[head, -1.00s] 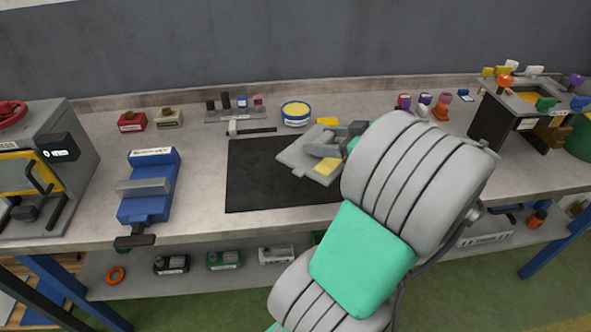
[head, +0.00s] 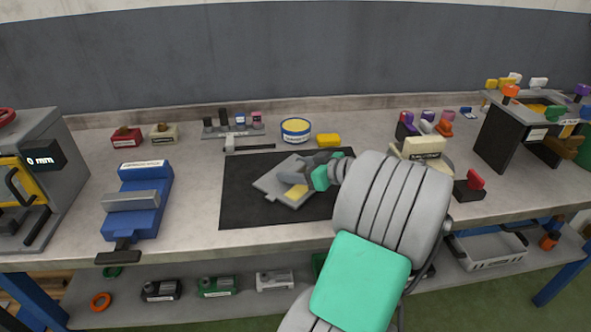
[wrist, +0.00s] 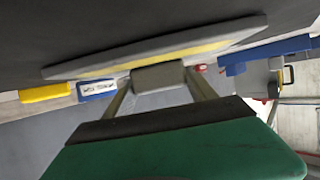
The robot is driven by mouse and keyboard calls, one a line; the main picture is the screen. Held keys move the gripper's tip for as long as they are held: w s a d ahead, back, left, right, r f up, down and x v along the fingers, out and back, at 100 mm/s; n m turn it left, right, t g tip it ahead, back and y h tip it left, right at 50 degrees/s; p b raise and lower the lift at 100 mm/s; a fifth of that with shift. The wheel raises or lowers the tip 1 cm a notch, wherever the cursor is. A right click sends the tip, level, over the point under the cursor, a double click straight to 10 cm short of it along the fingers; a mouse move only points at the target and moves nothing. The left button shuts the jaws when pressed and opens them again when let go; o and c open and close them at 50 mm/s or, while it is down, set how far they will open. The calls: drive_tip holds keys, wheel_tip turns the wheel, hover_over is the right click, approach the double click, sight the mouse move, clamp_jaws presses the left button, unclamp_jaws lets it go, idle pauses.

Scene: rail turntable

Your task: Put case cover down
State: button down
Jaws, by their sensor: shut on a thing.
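The case cover (head: 268,186) is a flat grey plate with a yellow patch, seen in the head view over the black mat (head: 240,205). In the wrist view the cover (wrist: 225,32) shows edge-on, close to the dark mat surface. My gripper (head: 296,176) is shut on a grey block-like grip on the cover; this grip (wrist: 158,76) sits between the two fingers in the wrist view. The cover lies at or just above the mat; I cannot tell whether it touches. My arm hides the mat's right part.
A blue vise (head: 140,200) stands left of the mat. A blue and yellow tin (head: 296,131) and a yellow block (head: 328,140) stand behind it. A grey machine (head: 40,170) is at far left, a dark stand (head: 510,140) at right. The mat's left side is clear.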

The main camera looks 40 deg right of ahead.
drive_tip(key=shift+f, duration=0.15)
drive_tip(key=shift+c, duration=1.4)
unclamp_jaws()
drive_tip(key=shift+r, duration=0.4)
drive_tip(key=p+v, duration=0.2)
drive_tip(key=v, duration=0.9)
drive_tip(key=shift+a+r, duration=0.1)
drive_tip(key=shift+r, duration=0.1)
drive_tip(key=shift+s+p, duration=0.25)
drive_tip(key=shift+p, duration=0.35)
drive_tip(key=shift+s+f, duration=0.2)
drive_tip(key=shift+f, duration=0.05)
